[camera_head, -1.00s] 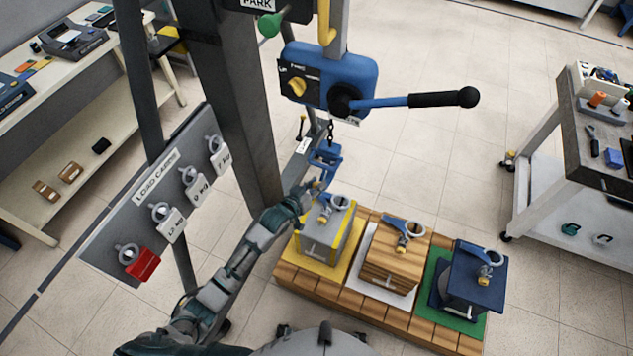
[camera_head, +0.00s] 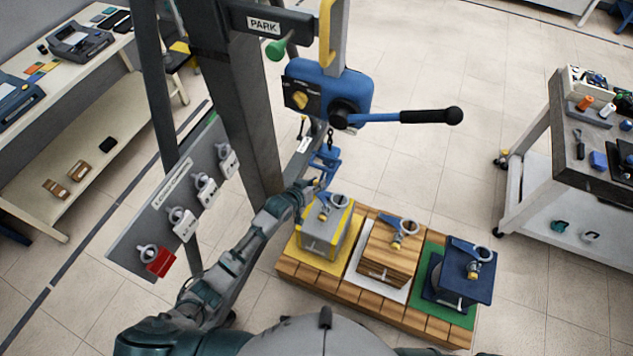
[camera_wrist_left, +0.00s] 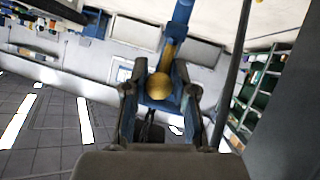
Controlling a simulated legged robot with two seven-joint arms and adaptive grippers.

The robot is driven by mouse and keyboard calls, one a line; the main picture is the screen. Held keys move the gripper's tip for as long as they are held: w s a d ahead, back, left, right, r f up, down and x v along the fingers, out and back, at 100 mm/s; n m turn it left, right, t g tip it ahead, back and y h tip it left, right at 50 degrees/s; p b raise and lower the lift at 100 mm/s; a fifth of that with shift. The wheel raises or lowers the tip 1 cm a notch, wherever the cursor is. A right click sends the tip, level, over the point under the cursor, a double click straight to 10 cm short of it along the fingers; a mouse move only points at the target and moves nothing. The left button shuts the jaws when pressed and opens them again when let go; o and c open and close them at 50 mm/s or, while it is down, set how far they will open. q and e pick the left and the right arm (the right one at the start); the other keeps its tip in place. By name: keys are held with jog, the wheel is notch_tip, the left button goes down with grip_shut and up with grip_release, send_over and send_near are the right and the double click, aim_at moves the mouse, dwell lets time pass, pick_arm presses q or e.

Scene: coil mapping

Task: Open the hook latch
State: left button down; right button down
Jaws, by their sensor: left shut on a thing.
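The blue hook (camera_head: 325,163) hangs on a short dark chain below the blue hoist unit (camera_head: 330,95). My left gripper (camera_head: 314,188) is at the lower left side of the hook, close above the yellow-edged grey load. In the left wrist view, a brass-coloured round knob (camera_wrist_left: 158,86) sits between the two fingers of my left gripper (camera_wrist_left: 159,80), which are shut on it. Blue metal of the hook shows around and above the knob. The latch itself is too small to make out clearly. My right gripper is not in view.
A grey load (camera_head: 318,240), a wooden load (camera_head: 388,255) and a dark blue load (camera_head: 462,270), each with a ring on top, stand on a wooden platform (camera_head: 345,302). A grey card board (camera_head: 130,245) stands at left. The hoist lever (camera_head: 400,116) sticks out right.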

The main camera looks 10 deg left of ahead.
pick_arm(q)
jog(key=shift+w+r, duration=0.1)
jog(key=shift+r, duration=0.2)
jog(key=c, duration=1.2)
grip_release()
jog(key=shift+o, duration=1.3)
jog(key=shift+f, duration=0.15)
jog(key=v, duration=1.2)
jog(key=shift+f, duration=0.1)
